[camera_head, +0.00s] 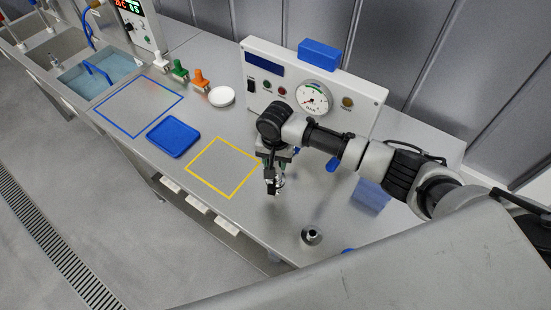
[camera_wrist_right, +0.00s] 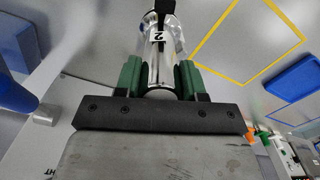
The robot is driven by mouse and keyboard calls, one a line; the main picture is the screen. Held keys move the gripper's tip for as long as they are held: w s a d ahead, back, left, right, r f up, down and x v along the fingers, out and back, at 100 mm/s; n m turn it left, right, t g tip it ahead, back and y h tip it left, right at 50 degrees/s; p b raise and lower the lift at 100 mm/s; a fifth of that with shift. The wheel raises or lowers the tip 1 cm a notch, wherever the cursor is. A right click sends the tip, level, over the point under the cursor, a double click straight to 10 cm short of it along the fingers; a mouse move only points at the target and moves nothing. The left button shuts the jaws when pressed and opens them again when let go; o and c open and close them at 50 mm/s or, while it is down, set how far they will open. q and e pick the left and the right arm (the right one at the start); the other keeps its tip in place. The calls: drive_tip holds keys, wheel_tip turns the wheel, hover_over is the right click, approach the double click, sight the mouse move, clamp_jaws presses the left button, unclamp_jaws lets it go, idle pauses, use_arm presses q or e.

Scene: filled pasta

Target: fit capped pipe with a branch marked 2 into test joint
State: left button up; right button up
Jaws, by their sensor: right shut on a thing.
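My right gripper (camera_head: 272,186) is above the steel bench, just right of the yellow square. In the right wrist view its green fingers (camera_wrist_right: 160,78) are shut on a shiny metal pipe (camera_wrist_right: 161,62) with a black 2 on a white label. The pipe shows only as a small bright piece (camera_head: 280,181) in the head view, partly hidden by the gripper. A short metal fitting with a dark round opening (camera_head: 311,235) stands on the bench, apart from the gripper; I cannot tell if it is the test joint. My left gripper is out of view.
A gauge panel (camera_head: 350,97) stands at the back with a blue box on top. A yellow square (camera_head: 205,180), a blue tray (camera_head: 173,136), a blue outline (camera_head: 110,120) and a white round dish (camera_head: 221,96) lie left.

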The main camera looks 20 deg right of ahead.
drive_tip(key=shift+s+f, duration=0.25)
drive_tip(key=shift+f, duration=0.1)
drive_tip(key=o, duration=1.5)
drive_tip(key=shift+w+r, duration=0.2)
drive_tip(key=shift+r, duration=3.5)
